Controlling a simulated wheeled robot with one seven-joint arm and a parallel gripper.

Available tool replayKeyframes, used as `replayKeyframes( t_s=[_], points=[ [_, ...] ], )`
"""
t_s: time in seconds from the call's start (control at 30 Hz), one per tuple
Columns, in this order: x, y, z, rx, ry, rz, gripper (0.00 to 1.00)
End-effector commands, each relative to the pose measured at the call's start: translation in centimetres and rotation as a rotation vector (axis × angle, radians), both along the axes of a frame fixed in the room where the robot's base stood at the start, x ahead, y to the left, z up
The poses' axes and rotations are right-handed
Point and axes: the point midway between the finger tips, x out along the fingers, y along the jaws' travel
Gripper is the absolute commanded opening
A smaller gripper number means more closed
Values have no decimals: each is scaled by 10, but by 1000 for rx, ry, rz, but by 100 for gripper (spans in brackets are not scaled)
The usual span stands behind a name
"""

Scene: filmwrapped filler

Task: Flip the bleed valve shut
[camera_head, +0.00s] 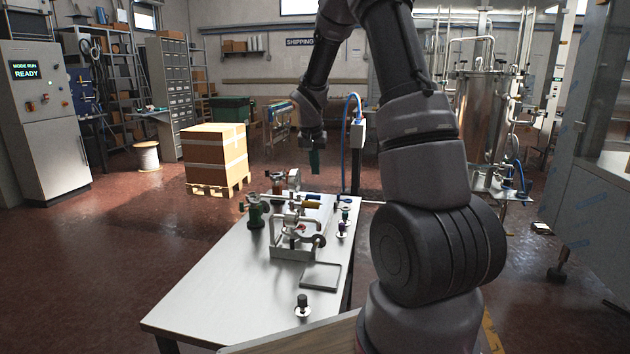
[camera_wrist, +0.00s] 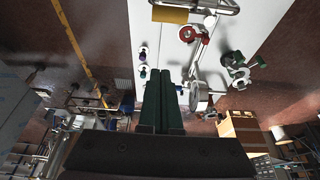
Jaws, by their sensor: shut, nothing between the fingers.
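A small pipe rig (camera_head: 292,250) with pale tubes stands on the grey bench (camera_head: 220,285). It carries a small red part (camera_head: 301,228) and a brass-yellow part (camera_head: 312,204). The wrist view shows a red ring-like part (camera_wrist: 190,33) and a yellow part (camera_wrist: 170,15). I cannot tell which part is the bleed valve. My gripper (camera_head: 315,170) hangs above the far end of the bench, apart from the fittings. Its green fingers (camera_wrist: 161,76) are shut and empty.
A shallow tray (camera_head: 320,277) and a black knob on a round base (camera_head: 303,306) lie nearer on the bench. Small coloured fittings (camera_head: 343,222) line its right edge. A boxed pallet (camera_head: 215,155) stands behind. The bench's near left is clear.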

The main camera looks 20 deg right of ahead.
Motion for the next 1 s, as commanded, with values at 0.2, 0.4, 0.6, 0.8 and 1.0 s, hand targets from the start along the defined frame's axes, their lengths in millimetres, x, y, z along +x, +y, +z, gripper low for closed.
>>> replayKeyframes(
  t_s=[0.2, 0.4, 0.6, 0.8, 1.0],
  points=[
    [11, -9, -42, 0, 5, 0, 0],
    [24, -17, -81, 0, 4, -1, 0],
    [4, -2, -88, 0, 0, 4, 0],
    [-6, 4, -90, -1, -2, 1, 0],
    [-7, 5, -91, 0, -1, 1, 0]
  ],
)
